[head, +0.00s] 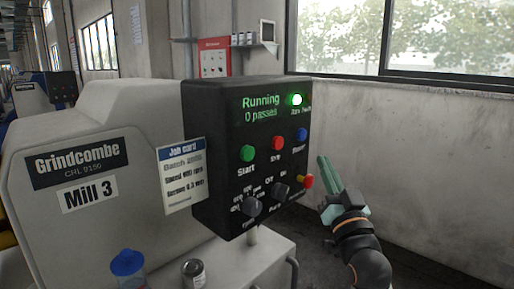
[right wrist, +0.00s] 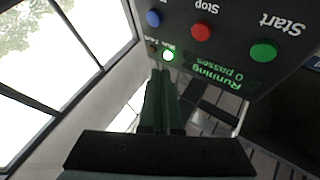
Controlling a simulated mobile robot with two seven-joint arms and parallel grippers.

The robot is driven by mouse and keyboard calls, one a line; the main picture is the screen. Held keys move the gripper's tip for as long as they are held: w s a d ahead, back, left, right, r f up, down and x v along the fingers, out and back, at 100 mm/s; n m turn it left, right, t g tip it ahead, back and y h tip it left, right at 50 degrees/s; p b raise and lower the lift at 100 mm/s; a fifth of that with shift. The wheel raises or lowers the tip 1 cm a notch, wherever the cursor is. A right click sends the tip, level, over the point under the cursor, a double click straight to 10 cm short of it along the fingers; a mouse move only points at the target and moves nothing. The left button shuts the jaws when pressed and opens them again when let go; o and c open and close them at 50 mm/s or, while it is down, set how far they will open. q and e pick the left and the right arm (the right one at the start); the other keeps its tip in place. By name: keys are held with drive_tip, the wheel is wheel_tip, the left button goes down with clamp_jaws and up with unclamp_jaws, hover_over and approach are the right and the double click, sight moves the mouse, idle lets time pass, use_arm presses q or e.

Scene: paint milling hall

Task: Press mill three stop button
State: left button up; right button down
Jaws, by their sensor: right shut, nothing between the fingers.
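The Mill 3 control box (head: 222,120) is black, with a display reading "Running, 0 passes" and a lit green lamp (head: 297,100). The red stop button (head: 277,142) sits between the green start button (head: 247,153) and a blue button (head: 301,134). My right gripper (head: 323,160) is shut and empty, to the right of the box and apart from the stop button. In the right wrist view the gripper's fingers (right wrist: 161,76) point toward the panel, with the red stop button (right wrist: 201,31) beyond and right of the tips. My left gripper is not in view.
A job card (head: 183,177) is at the box's left side. A blue-lidded container (head: 127,263) and a can (head: 194,273) stand in front. A wall and window are right.

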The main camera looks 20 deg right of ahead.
sight(278, 143)
drive_tip(key=shift+r+h, duration=0.3)
drive_tip(key=shift+r, duration=0.3)
drive_tip(key=shift+w, duration=0.1)
drive_tip(key=w+a, duration=0.3)
drive_tip(key=w, duration=0.5)
drive_tip(key=shift+a+b, duration=0.2)
drive_tip(key=shift+b, duration=0.25)
idle(0.6)
